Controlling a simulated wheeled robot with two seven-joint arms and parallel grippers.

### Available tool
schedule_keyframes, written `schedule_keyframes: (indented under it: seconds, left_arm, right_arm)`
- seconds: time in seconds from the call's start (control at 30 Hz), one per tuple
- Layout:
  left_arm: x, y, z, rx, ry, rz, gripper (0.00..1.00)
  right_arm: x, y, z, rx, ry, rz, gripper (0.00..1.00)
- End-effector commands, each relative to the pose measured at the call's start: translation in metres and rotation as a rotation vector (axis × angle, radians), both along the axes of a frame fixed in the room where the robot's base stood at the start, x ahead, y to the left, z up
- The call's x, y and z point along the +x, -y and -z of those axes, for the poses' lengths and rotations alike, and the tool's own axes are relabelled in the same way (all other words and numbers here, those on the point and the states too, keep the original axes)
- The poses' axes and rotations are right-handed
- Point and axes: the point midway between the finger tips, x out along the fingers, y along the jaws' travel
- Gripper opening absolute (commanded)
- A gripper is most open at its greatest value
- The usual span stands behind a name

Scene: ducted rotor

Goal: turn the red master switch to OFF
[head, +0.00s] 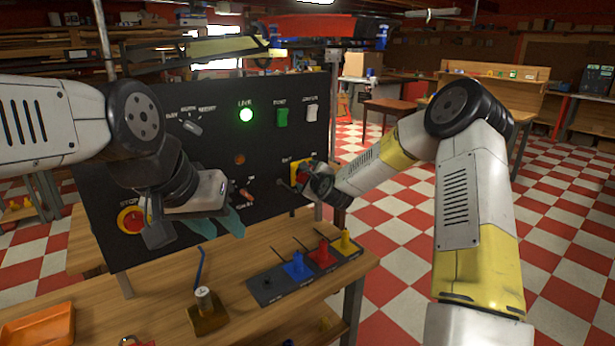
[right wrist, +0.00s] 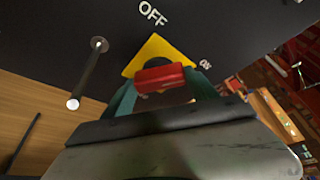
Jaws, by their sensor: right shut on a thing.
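The red master switch (right wrist: 160,76) sits on a yellow plate (right wrist: 150,50) on the black panel (head: 270,85). In the right wrist view, OFF is printed above the plate and ON at its right corner. The red handle lies roughly across the picture; which mark it points to is unclear. My right gripper (head: 304,179) is at the plate, its teal fingers (right wrist: 160,92) shut around the red handle, partly hiding it. In the head view the gripper covers most of the switch. My left gripper (head: 215,220) hangs before the panel's lower left; its finger gap is unclear.
The panel also has a lit green lamp (head: 246,115), a red stop button (head: 131,219) and several switches. On the wooden bench (head: 165,290) are a dark block with blue, red and yellow pieces (head: 262,290), a brass block (head: 207,318) and an orange tray (head: 38,328). A rod (right wrist: 88,75) sticks out near the switch.

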Motion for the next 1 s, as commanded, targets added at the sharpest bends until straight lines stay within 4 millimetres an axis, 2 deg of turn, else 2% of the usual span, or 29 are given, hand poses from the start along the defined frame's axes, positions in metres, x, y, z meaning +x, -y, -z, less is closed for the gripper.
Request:
schedule_keyframes:
  seconds: [1.0]
  left_arm:
    - [0.0000,0.0000,0.0000,0.000,0.000,0.000,0.36]
  right_arm:
    - [-0.0013,-0.0025,0.0072,-0.766,0.556,-0.004,0.27]
